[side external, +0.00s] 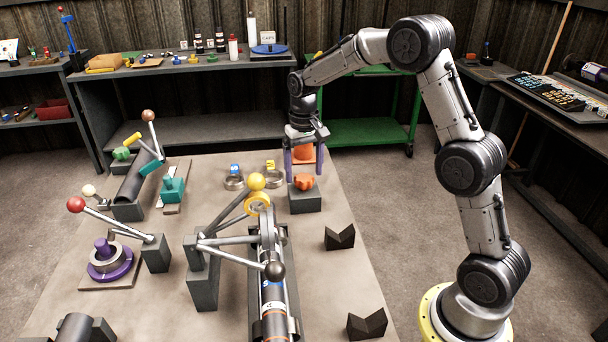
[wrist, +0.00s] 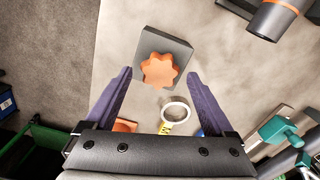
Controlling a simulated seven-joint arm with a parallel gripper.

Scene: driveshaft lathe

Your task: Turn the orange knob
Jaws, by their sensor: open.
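The orange knob (side external: 304,181) is star-shaped and sits on top of a dark grey block (side external: 305,203) near the far right part of the table. In the wrist view the knob (wrist: 160,70) lies just beyond and between my fingertips, with its block (wrist: 177,48) around it. My gripper (side external: 304,172) points down above the knob, its purple fingers spread on either side of it. In the wrist view my gripper (wrist: 160,75) is open with nothing between the fingers. I cannot tell whether a finger touches the knob.
Metal rings (side external: 273,178) with blue and yellow tags stand left of the block. A lever with a yellow ball (side external: 257,181) stands close by. Dark V-blocks (side external: 340,237) lie toward the table's right edge. A green cart (side external: 362,132) stands behind. The table right of the knob is clear.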

